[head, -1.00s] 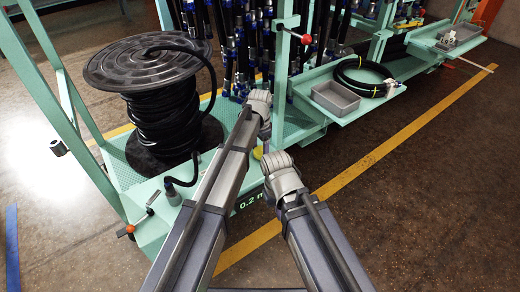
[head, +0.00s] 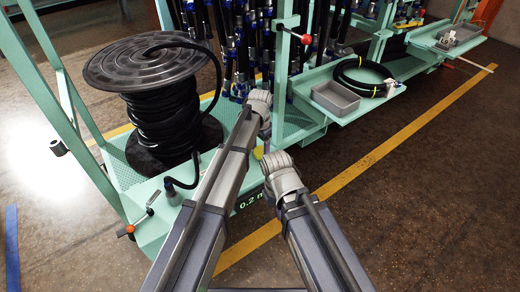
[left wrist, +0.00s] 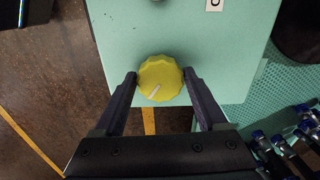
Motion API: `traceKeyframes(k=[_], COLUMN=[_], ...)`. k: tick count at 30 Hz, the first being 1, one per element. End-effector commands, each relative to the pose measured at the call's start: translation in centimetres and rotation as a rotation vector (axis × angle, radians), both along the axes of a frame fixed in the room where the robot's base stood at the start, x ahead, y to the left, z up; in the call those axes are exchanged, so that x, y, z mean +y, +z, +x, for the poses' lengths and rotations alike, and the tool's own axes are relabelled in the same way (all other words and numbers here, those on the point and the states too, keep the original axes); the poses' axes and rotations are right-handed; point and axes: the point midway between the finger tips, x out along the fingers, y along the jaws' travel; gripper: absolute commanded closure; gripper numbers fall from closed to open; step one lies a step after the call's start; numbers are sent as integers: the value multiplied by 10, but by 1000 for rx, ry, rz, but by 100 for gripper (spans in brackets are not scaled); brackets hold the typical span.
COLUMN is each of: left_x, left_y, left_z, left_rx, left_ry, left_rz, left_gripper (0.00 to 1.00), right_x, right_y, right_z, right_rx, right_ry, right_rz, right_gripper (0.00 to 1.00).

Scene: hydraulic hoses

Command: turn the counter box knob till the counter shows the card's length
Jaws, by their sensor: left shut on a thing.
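The yellow knob (left wrist: 160,82) sits on the pale green top of the counter box (left wrist: 115,30) in the left wrist view. It has a scalloped rim and a white mark pointing to the lower left. My left gripper (left wrist: 160,76) is shut on the knob, one finger on each side. In the head view a bit of the knob (head: 258,153) shows between my arms. The counter (head: 249,200) on the front face reads 0.2 m, its end partly covered by my right arm. My right gripper's fingers are not visible. I cannot make out the length card.
A black hose reel (head: 150,70) stands on the green bench at left, its hose running to a fitting (head: 172,190). An orange-handled lever (head: 128,230) is at the front left. A grey bin (head: 335,97) and a coiled hose (head: 365,78) lie on the right shelf.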

Motion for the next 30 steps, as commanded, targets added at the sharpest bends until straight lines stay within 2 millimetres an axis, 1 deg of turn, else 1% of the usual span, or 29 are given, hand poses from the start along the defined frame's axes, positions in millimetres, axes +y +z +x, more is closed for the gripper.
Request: traceKeyframes(k=[30], left_x=[-1], left_y=[0], left_z=[1], left_rx=[-2], left_ry=[88], left_rz=[-2], left_gripper=[81], right_x=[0], right_y=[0], right_z=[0], right_rx=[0], right_ry=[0], right_rz=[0], right_gripper=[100])
